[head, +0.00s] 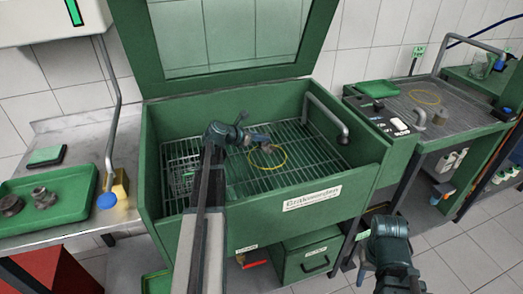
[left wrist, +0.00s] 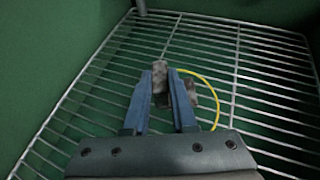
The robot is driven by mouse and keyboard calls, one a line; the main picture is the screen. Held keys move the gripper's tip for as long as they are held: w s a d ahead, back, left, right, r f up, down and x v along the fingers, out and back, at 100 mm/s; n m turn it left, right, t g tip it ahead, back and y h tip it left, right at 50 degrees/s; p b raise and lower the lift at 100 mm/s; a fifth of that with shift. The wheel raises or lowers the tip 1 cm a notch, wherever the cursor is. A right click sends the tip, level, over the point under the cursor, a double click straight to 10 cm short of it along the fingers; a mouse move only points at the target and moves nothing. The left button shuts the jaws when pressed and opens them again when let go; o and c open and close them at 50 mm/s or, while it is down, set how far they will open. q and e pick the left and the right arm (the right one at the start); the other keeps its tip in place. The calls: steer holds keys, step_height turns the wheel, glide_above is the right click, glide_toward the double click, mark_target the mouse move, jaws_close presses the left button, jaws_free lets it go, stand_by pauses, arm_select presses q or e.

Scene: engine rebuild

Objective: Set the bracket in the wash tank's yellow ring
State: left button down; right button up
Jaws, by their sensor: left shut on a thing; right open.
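My left gripper (head: 243,134) reaches into the green wash tank (head: 264,229) and is shut on the bracket (head: 261,139), a small grey-brown part. In the left wrist view, the blue fingers of my left gripper (left wrist: 168,80) close on the bracket (left wrist: 189,88), partly hiding it. The yellow ring (head: 284,158) lies on the tank's wire rack, just below the bracket in the head view. In the left wrist view the ring (left wrist: 214,95) curves around the bracket's right side; the height gap cannot be told. My right gripper (head: 363,252) is open and empty, outside the tank at the lower right.
A wire basket (head: 181,176) stands in the tank's left part. A spout (head: 327,117) bends over the right wall, and the lid (head: 231,69) stands raised behind. A green tray (head: 69,212) with dark parts is left. A bench (head: 455,112) with another yellow ring is right.

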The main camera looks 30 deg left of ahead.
mark_target(260, 145)
arm_select(q)
steer(key=shift+f, duration=0.1)
step_height(260, 145, down, 3)
steer(key=b, duration=0.3)
steer(key=shift+f+b, duration=0.2)
steer(key=shift+b, duration=0.1)
steer(key=shift+f, duration=0.2)
steer(key=c, duration=0.7)
jaws_free()
steer(key=shift+r, duration=0.1)
